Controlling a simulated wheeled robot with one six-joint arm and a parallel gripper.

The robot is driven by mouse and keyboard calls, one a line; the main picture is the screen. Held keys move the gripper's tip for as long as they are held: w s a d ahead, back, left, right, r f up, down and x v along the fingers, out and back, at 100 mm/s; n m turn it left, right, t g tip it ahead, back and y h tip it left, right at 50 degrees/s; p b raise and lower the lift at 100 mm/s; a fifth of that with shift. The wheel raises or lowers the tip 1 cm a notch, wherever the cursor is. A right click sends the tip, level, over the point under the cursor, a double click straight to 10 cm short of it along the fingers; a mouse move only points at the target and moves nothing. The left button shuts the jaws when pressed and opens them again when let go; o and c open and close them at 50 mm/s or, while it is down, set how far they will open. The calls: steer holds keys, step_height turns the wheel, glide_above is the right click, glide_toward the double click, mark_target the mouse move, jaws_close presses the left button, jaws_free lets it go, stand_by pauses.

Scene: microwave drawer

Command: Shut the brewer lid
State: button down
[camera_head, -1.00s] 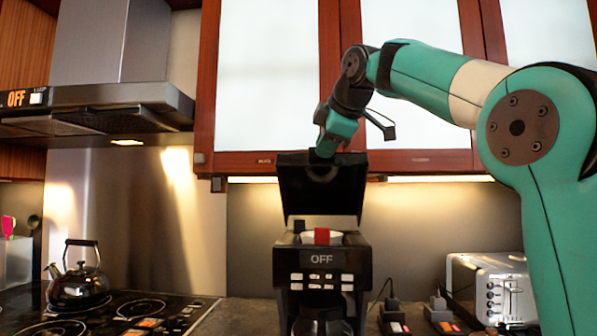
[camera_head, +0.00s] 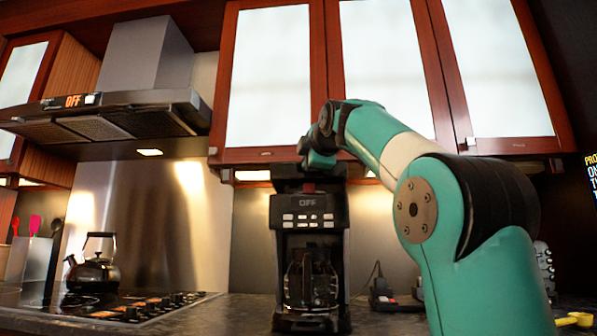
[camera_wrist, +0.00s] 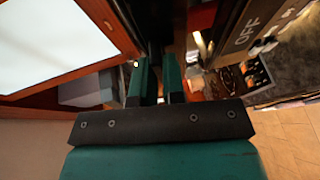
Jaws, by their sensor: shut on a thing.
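The black coffee brewer (camera_head: 337,240) stands on the counter with a glass carafe (camera_head: 312,280) in it. Its front panel reads OFF and also shows in the wrist view (camera_wrist: 245,32). The dark brewer lid (camera_head: 288,184) is still raised above the body, with a small red part (camera_head: 309,188) visible below it. My gripper (camera_head: 318,160) is at the lid's upper edge and shut on it. In the wrist view my gripper (camera_wrist: 160,75) shows two teal fingers with a narrow dark gap between them. My wrist and fingers partly cover the lid, so its exact angle is unclear.
Wall cabinets (camera_head: 388,80) hang close above and behind my wrist. A range hood (camera_head: 120,115) and a kettle (camera_head: 92,265) on the stove are at the left. A plug and cord (camera_head: 378,285) lie right of the brewer. Yellow scoops (camera_head: 575,319) lie at far right.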

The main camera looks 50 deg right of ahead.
step_height(320, 180, down, 3)
steer(key=shift+r+t+b, duration=0.1)
steer(key=shift+t+b, duration=0.2)
steer(key=shift+b, duration=0.75)
steer(key=shift+f+b, duration=1.05)
steer(key=shift+b, duration=0.15)
steer(key=shift+f, duration=0.1)
steer(key=c, duration=1.2)
jaws_free()
